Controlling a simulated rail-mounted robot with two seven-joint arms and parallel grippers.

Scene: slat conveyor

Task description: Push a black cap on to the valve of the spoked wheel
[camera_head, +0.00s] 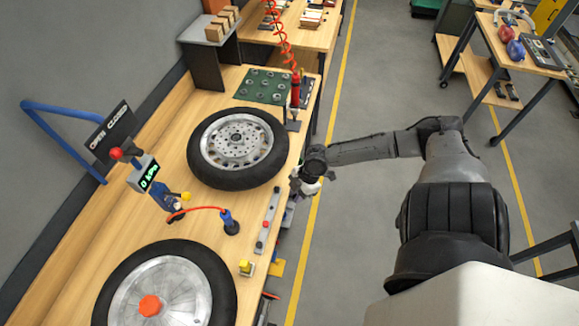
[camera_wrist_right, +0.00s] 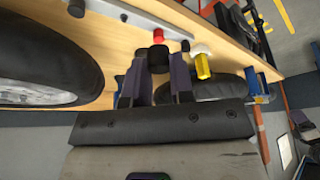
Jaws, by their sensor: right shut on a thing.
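My right gripper (camera_head: 305,184) is at the bench's front edge, to the right of the upper wheel (camera_head: 284,150), which has a silver hub with many openings and a black tyre. In the wrist view my right gripper (camera_wrist_right: 160,70) is shut on a small black cap (camera_wrist_right: 158,57), held between its fingertips. A tyre (camera_wrist_right: 65,90) with a silver rim fills the left of that view, apart from the fingers. A second wheel (camera_head: 222,285) with a plain silver disc and an orange-red centre lies lower in the head view. I cannot make out a valve. My left gripper is not in view.
The bench (camera_head: 172,218) carries a grey strip (camera_head: 267,222) with a red knob, a yellow block (camera_head: 246,267), a dark blue fitting (camera_head: 229,222) on a red hose and a gauge (camera_head: 143,175). A red tool (camera_head: 295,90) hangs from a coil. The aisle floor is clear.

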